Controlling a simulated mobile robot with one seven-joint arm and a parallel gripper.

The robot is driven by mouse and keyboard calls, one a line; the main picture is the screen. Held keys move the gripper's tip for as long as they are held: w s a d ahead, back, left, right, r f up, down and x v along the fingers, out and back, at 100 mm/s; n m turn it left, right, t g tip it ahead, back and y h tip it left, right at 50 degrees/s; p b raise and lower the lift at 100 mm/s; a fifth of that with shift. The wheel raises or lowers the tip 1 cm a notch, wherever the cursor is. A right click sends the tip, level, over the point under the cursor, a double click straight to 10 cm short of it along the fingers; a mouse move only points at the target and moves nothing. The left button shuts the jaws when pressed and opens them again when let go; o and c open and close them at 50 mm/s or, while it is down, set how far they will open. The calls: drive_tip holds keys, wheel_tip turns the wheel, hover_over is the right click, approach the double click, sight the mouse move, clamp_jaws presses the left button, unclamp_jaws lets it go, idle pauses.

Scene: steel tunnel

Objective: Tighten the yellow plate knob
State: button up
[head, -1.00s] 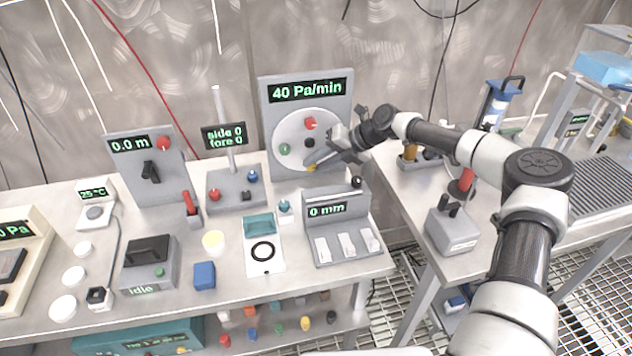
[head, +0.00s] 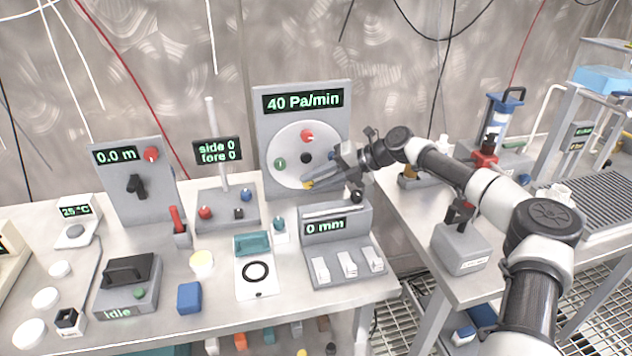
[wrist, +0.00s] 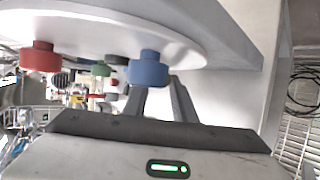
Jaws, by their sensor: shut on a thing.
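The round white plate (head: 280,178) stands upright on a grey panel whose display reads 40 Pa/min. The yellow knob (head: 308,185) is at the plate's lower edge, mostly covered by my gripper (head: 313,182). My gripper reaches in from the right, and its fingers are shut on the yellow knob. In the wrist view my fingers (wrist: 158,103) extend under the blue knob (wrist: 148,69), and the yellow knob is hidden there. The red knob (head: 307,136) is at the top, the green knob (head: 280,164) at the left, and a black hub (head: 306,158) in the centre.
A grey box reading 0 mm (head: 336,250) stands just below my gripper. A post with a side/fore display (head: 217,150) is left of the plate. A second bench with a grey box (head: 461,248) lies to the right, under my arm.

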drive_tip(key=o, duration=1)
drive_tip(key=shift+s+a+f, duration=0.2)
drive_tip(key=shift+a, duration=0.05)
drive_tip(key=shift+o, duration=0.2)
drive_tip(key=shift+d, duration=0.1)
drive_tip(key=shift+w+r, duration=0.1)
drive_tip(key=shift+d+r, duration=0.15)
drive_tip(key=shift+d, duration=0.05)
drive_tip(key=v, duration=1.7)
drive_tip(key=shift+p, duration=0.4)
